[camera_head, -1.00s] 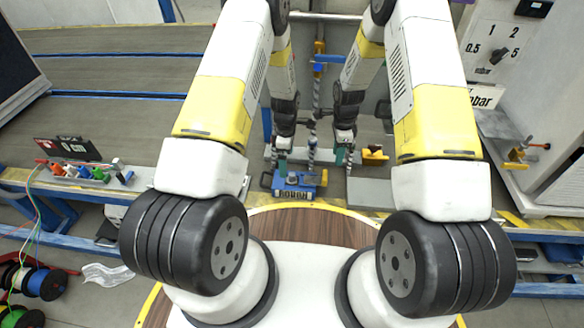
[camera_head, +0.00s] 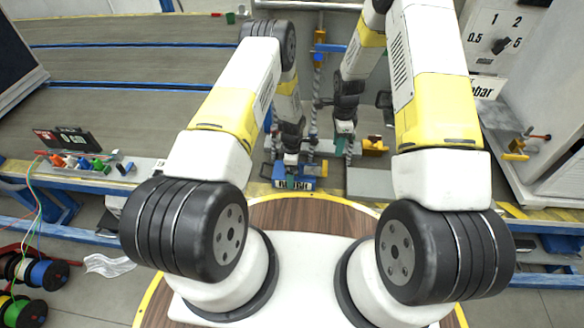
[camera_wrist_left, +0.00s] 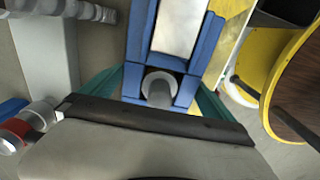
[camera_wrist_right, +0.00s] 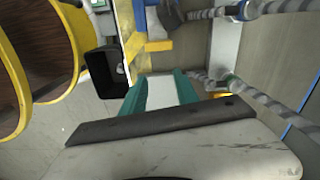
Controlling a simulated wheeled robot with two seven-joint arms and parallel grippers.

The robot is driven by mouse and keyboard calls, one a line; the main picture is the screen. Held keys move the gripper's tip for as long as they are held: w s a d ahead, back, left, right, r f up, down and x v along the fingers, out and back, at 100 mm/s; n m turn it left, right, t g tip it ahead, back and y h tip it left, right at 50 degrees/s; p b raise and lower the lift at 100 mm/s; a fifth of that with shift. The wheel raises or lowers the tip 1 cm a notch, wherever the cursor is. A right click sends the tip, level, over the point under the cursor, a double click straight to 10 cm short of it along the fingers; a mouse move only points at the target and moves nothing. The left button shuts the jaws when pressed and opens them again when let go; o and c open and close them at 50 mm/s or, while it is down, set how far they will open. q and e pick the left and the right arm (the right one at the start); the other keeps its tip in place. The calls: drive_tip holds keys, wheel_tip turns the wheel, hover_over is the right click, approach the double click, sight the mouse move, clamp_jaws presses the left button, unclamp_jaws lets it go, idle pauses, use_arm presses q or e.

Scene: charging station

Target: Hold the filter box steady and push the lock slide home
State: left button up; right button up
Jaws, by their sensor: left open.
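The blue filter box (camera_head: 308,184) stands at the near edge of the bench, partly hidden by my left gripper (camera_head: 291,172). In the left wrist view, blue walls (camera_wrist_left: 141,40), a white panel (camera_wrist_left: 180,25) and a round grey post (camera_wrist_left: 159,89) lie between the left gripper's teal fingers (camera_wrist_left: 155,97), which are spread apart. My right gripper (camera_head: 344,142) is up and to the right of the box. In the right wrist view its teal fingers (camera_wrist_right: 163,92) are apart with nothing held; a blue and yellow part (camera_wrist_right: 155,30) lies beyond them. I cannot pick out the lock slide.
Braided hoses (camera_head: 317,90) rise behind the box. A yellow part (camera_head: 374,144) lies right of my right gripper. A grey plate (camera_head: 370,184) lies right of the box. Small coloured fittings (camera_head: 83,163) and a display (camera_head: 68,140) stand on the left; bench space behind them is clear.

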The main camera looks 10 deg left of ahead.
sight(325, 166)
use_arm(q)
drive_tip(key=c, duration=1.3)
drive_tip(key=shift+c, duration=0.8)
use_arm(e)
drive_tip(key=shift+c, duration=0.7)
drive_tip(key=shift+f, duration=0.4)
drive_tip(key=c, duration=0.3)
drive_tip(key=shift+m, duration=0.8)
wheel_tip(325, 166, down, 4)
drive_tip(key=shift+f, duration=0.1)
clamp_jaws()
drive_tip(key=shift+f, duration=4.15)
drive_tip(key=shift+a, duration=1.75)
